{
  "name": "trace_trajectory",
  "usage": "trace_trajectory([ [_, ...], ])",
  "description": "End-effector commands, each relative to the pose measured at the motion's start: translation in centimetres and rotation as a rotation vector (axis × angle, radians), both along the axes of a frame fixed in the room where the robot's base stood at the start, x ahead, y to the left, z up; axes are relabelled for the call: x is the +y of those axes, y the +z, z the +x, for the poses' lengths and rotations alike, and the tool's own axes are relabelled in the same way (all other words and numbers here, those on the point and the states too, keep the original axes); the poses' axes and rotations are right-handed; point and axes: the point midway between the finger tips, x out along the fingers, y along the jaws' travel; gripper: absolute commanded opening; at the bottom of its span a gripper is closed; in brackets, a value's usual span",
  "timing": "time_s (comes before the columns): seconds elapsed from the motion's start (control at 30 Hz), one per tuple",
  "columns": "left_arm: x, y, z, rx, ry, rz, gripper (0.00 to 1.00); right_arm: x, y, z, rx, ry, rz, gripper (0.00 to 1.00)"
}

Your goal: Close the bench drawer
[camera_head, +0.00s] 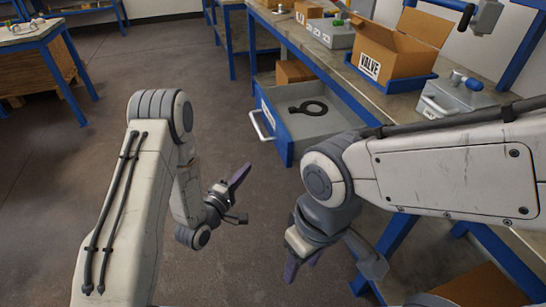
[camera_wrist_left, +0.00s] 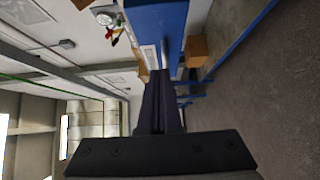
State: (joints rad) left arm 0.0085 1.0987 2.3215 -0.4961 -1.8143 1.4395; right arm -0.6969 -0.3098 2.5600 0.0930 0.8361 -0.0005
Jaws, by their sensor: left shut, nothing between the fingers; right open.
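The bench drawer (camera_head: 312,124) stands pulled out from the blue-framed bench, with a blue front and a pale bar handle (camera_head: 261,125). A dark ring-shaped part with a short stem (camera_head: 312,107) lies inside it. My left gripper (camera_head: 239,174) is shut and empty, in front of and below the drawer front, apart from it in the head view. In the left wrist view its closed fingers (camera_wrist_left: 158,78) point toward the blue drawer front (camera_wrist_left: 156,18) and the handle (camera_wrist_left: 166,52). My right gripper (camera_head: 298,268) is open and empty, low in front of the bench, partly hidden by its wrist.
On the bench top stand an open cardboard box marked VALVE (camera_head: 393,48) in a blue tray, a grey case (camera_head: 452,97) and another grey case (camera_head: 330,32). A cardboard box (camera_head: 294,72) sits beyond the drawer. The floor left of the drawer is clear.

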Motion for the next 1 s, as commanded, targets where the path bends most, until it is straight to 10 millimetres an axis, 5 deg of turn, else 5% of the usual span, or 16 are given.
trace_trajectory([
  [0.53,-4.7,0.2,9.0,-0.007,-0.001,-0.004,0.0,0.0,-0.4,0.0,-0.001,0.0,0.001,0.5],
  [0.73,-7.5,0.1,9.6,-0.004,-0.003,-0.002,0.0,0.0,-0.5,0.0,0.0,0.0,0.0,0.5],
  [1.0,-8.3,0.2,9.9,-0.003,0.0,-0.001,0.0,0.0,-0.5,0.0,0.0,0.0,0.0,0.5],
])
